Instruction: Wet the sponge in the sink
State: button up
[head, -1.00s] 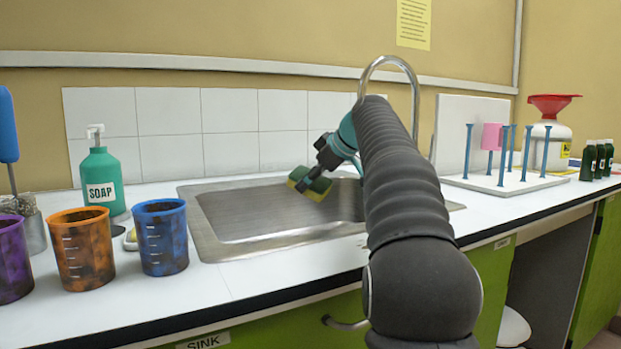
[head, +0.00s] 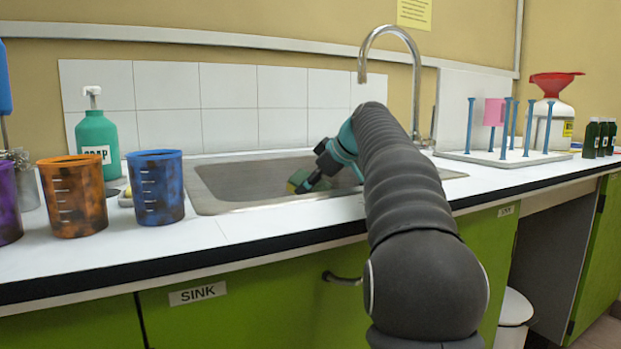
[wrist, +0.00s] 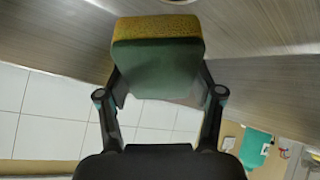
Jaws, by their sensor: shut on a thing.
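The yellow and green sponge (head: 300,180) is low in the metal sink basin (head: 235,184), partly hidden by my gripper in the head view. My gripper (head: 311,181) is shut on it; in the wrist view both fingers of my gripper (wrist: 160,90) press the sides of the sponge (wrist: 158,60). The chrome faucet (head: 395,35) arches over the sink from behind my arm. No water stream shows from its spout. I cannot tell whether the sponge touches the basin floor.
Blue (head: 157,190), orange (head: 73,198) and purple (head: 8,205) beakers stand left of the sink. A soap bottle (head: 97,140) stands behind them. A drying rack (head: 500,157) is at the right. The sink's front rim borders a clear counter strip.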

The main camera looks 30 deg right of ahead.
jog(key=shift+f, duration=3.1)
jog(key=shift+r, duration=0.1)
notch_tip(320, 180, up, 19)
jog(key=p, duration=1.4)
jog(key=shift+f+p, duration=0.2)
jog(key=shift+p, duration=0.2)
dwell(0.6)
jog(key=shift+r, duration=1.95)
